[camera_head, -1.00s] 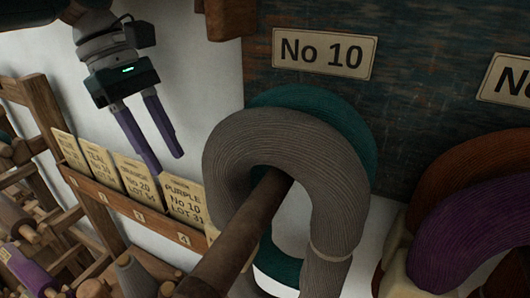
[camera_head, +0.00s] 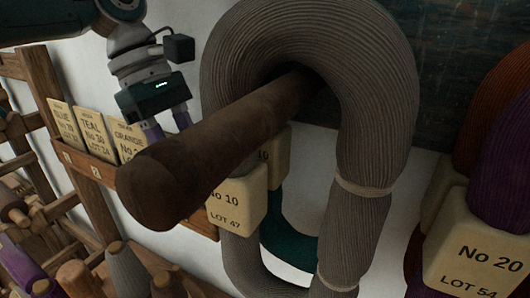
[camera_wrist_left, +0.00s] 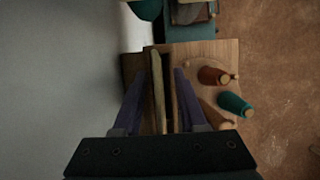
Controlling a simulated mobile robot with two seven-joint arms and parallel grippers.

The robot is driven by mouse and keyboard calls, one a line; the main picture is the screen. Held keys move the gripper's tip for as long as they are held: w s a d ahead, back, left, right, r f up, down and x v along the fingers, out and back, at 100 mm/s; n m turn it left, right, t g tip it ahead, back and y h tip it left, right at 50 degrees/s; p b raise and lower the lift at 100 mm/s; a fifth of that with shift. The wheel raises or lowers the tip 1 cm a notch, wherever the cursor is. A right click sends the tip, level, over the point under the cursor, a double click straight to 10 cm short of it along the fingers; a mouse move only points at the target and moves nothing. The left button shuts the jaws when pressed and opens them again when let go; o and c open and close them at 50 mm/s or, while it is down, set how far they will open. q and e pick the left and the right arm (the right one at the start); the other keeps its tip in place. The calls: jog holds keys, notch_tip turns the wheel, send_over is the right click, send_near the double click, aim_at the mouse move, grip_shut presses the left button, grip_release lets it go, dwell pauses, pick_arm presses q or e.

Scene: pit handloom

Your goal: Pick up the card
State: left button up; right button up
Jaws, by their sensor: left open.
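The purple card is hidden from the head view by the thick peg. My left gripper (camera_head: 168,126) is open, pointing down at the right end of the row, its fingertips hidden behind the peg. In the left wrist view a thin card (camera_wrist_left: 157,85), seen edge-on, lies between the open fingers (camera_wrist_left: 159,78), with gaps at the sides. Its print cannot be read there.
A thick brown peg (camera_head: 200,150) bearing a grey yarn hank (camera_head: 370,110) juts out close beside my left gripper. The card rack's rail (camera_head: 95,168) has number labels. Spools (camera_wrist_left: 235,104) stand beyond in the left wrist view. White wall lies behind.

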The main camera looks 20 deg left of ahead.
pick_arm(q)
jog(key=shift+c, duration=0.2)
grip_shut()
dwell(0.5)
